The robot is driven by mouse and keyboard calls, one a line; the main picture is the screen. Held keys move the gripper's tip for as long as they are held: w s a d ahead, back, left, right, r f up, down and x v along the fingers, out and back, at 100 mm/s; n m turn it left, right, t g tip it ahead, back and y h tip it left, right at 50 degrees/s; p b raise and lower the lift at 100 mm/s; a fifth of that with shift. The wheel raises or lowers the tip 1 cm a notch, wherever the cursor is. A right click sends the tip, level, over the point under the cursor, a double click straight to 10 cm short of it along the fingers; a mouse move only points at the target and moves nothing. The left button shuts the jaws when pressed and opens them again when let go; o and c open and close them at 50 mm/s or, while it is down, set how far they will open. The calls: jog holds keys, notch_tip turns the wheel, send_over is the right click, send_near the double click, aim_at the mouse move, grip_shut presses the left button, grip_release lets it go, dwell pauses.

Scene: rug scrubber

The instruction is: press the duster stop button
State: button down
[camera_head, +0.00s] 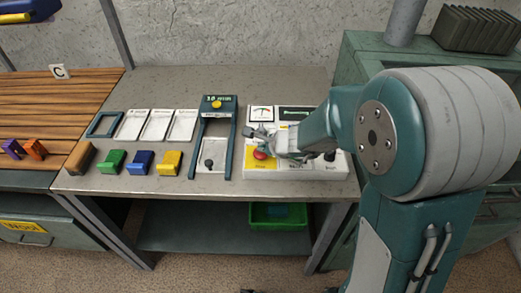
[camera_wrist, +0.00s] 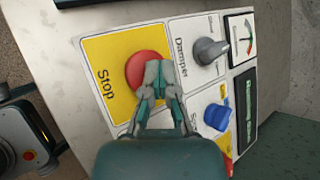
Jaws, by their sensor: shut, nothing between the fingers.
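The red stop button (camera_wrist: 143,66) sits on a yellow plate (camera_wrist: 105,55) marked "Stop" in the wrist view. It also shows in the head view as a small red disc (camera_head: 260,155) at the left front of the white control panel (camera_head: 322,174). My gripper (camera_wrist: 160,72) is shut and empty. In the wrist view its fingertips overlap the lower right part of the button. In the head view my gripper (camera_head: 258,140) is over the panel's left side. I cannot tell whether the fingertips touch the button. My arm hides much of the panel in the head view.
Beside the button are a grey "Damper" knob (camera_wrist: 208,50), a blue knob (camera_wrist: 216,117), a gauge (camera_wrist: 241,38) and a dark display (camera_wrist: 245,95). Left on the bench are a timer frame (camera_head: 220,103) and several coloured blocks (camera_head: 141,161). A green cabinet (camera_head: 352,62) stands right.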

jog(key=shift+r, duration=0.95)
jog(key=shift+r, duration=2.5)
jog(key=s+d+r+n+g+h, duration=0.1)
jog(key=s+d+r+n, duration=0.1)
jog(key=s+r+n, duration=0.3)
jog(key=s+d+r+n, duration=0.2)
jog(key=s+r+n, duration=0.1)
jog(key=s+n, duration=0.4)
jog(key=s+d+r+n+h, duration=0.1)
jog(key=s+d+n+h, duration=0.4)
jog(key=s+d, duration=0.5)
jog(key=s+n, duration=0.2)
jog(key=s, duration=0.1)
jog(key=shift+s, duration=0.15)
